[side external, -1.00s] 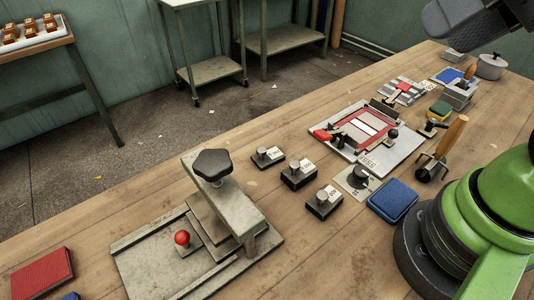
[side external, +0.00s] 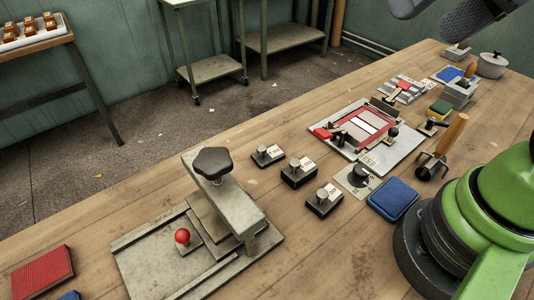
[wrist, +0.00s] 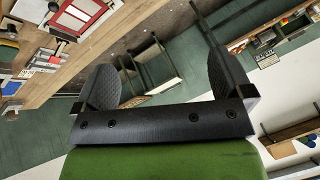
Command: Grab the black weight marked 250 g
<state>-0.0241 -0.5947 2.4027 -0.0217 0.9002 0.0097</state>
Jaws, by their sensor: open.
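Three black block weights with metal knobs and white labels stand apart on the wooden bench in the side view: a back one (side external: 267,156), a middle one (side external: 299,175) and a front one (side external: 323,203). Their labels are too small to read surely, so I cannot tell which is marked 250 g. My gripper (wrist: 158,68) is open in the wrist view, with nothing between its two dark fingers. In the side view it is partly cut off at the top right, high above the bench and well away from the weights.
A grey press with a black knob (side external: 212,162) stands left of the weights. A blue pad (side external: 392,200), a dial plate (side external: 357,180) and a red-framed board (side external: 366,133) lie to their right. A wooden-handled roller (side external: 443,147) stands near my base. Bare bench lies behind the weights.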

